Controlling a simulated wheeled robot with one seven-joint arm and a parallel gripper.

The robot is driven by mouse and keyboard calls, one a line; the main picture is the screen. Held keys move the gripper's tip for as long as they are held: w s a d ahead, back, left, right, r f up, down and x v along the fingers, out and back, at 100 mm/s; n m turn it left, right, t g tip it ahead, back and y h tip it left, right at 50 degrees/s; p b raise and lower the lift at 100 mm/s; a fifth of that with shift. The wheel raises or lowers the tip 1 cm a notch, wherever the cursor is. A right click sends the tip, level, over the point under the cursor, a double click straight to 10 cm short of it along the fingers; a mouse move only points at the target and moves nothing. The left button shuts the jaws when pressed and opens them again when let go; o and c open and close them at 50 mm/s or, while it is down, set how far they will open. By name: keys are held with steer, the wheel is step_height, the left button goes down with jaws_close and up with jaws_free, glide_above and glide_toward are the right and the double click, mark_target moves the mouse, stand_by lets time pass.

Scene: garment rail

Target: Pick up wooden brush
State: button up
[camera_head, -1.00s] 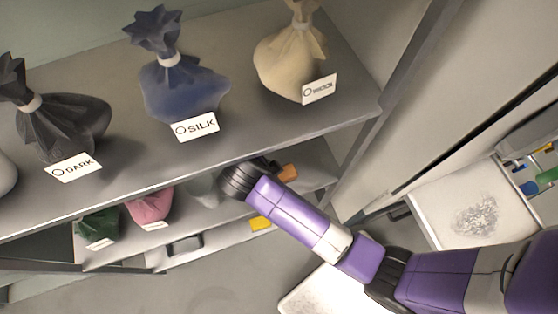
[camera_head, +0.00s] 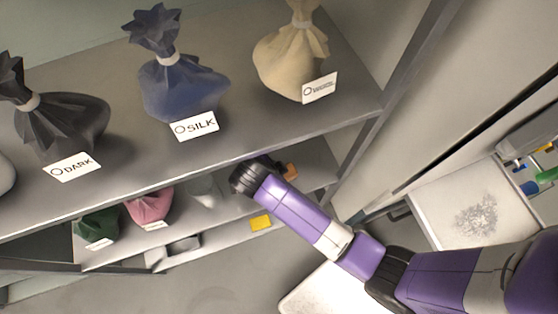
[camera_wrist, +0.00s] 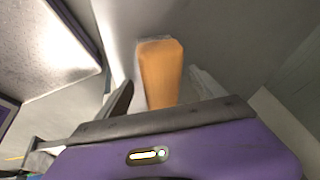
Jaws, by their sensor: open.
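The wooden brush (camera_wrist: 161,72) shows in the wrist view as an orange-tan block with a pale edge along its left and top. It lies on a grey shelf surface. My gripper (camera_wrist: 163,92) is open, with a dark finger to the left of the brush and a paler finger to the right. The near end of the brush is hidden behind my gripper's body. In the head view, a small orange-brown piece, likely the brush (camera_head: 291,171), shows on the lower shelf just behind my wrist. My fingertips are hidden there.
The upper shelf (camera_head: 240,143) overhangs my wrist and holds dark, blue and cream tied bags with labels. Green and pink bags (camera_head: 149,205) and a yellow block (camera_head: 260,222) are on lower levels. A shelf post (camera_head: 362,160) stands right of my wrist.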

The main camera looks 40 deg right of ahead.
steer(key=c, duration=1.7)
steer(key=shift+r, duration=0.1)
steer(key=shift+r, duration=0.2)
step_height(320, 180, up, 3)
steer(key=shift+r, duration=0.1)
steer(key=s+a, duration=0.1)
steer(key=a, duration=0.4)
steer(key=s+a+b, duration=0.1)
steer(key=s+a, duration=0.1)
steer(key=a, duration=0.4)
steer(key=s+a+b, duration=0.1)
steer(key=s+a, duration=0.1)
steer(key=a, duration=0.4)
steer(key=shift+a, duration=0.2)
